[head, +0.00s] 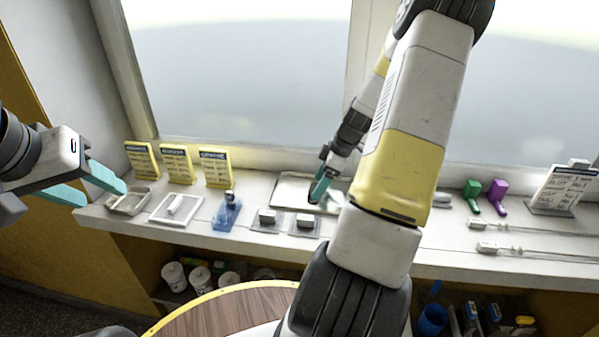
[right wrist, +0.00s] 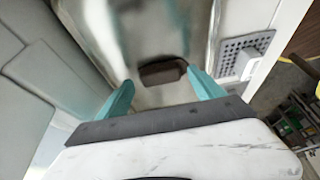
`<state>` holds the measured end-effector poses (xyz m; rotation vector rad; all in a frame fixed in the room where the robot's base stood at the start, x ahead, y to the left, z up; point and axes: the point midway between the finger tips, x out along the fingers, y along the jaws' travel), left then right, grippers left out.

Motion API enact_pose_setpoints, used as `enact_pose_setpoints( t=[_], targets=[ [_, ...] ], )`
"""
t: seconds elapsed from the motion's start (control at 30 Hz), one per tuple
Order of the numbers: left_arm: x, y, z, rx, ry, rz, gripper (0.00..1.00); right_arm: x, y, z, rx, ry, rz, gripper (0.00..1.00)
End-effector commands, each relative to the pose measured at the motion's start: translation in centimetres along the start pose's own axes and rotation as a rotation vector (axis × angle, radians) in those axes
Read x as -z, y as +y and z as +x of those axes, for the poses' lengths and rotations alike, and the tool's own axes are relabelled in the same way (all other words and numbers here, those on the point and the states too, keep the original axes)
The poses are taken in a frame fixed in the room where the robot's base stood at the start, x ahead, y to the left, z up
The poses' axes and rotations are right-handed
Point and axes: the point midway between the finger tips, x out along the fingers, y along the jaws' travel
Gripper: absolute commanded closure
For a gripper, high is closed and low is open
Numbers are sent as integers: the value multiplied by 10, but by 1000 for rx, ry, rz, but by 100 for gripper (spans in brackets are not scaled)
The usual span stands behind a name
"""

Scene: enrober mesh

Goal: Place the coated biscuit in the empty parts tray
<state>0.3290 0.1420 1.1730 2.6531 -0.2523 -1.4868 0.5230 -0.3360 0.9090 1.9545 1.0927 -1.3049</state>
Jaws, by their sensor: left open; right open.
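The coated biscuit (right wrist: 162,74), a dark brown block, lies on a shiny metal tray (right wrist: 150,30) in the right wrist view. My right gripper (right wrist: 160,84) is open, with its teal fingers on either side of the biscuit's near end; I cannot tell if they touch it. In the head view the right gripper (head: 321,186) is over the metal tray (head: 290,188), and the biscuit cannot be made out there. A small shallow tray (head: 128,203) at the counter's left end looks empty. My left gripper (head: 106,192) is open and empty, near that tray.
A white tray with a pale bar (head: 176,207), a blue holder (head: 227,212) and two grey mesh pieces with pale blocks (head: 268,217) line the front. Yellow signs (head: 176,164) stand behind. Green (head: 472,195) and purple (head: 496,195) items and long rods lie right.

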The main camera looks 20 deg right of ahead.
Motion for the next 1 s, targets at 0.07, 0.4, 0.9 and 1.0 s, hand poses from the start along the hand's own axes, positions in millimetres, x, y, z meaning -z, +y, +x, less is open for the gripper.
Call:
enact_pose_setpoints(
  t=[0.07,0.4,0.9,1.0],
  targets=[
    [0,0,0,0,0,0,51,-1,1,-15,-5,-1,1,23],
    [0,0,0,0,0,0,51,0,1,-86,-4,-1,1,23],
    [0,0,0,0,0,0,51,79,-55,-152,-81,-88,166,23],
    [0,0,0,0,0,0,51,114,-97,-174,-153,-96,293,23]
  ],
)
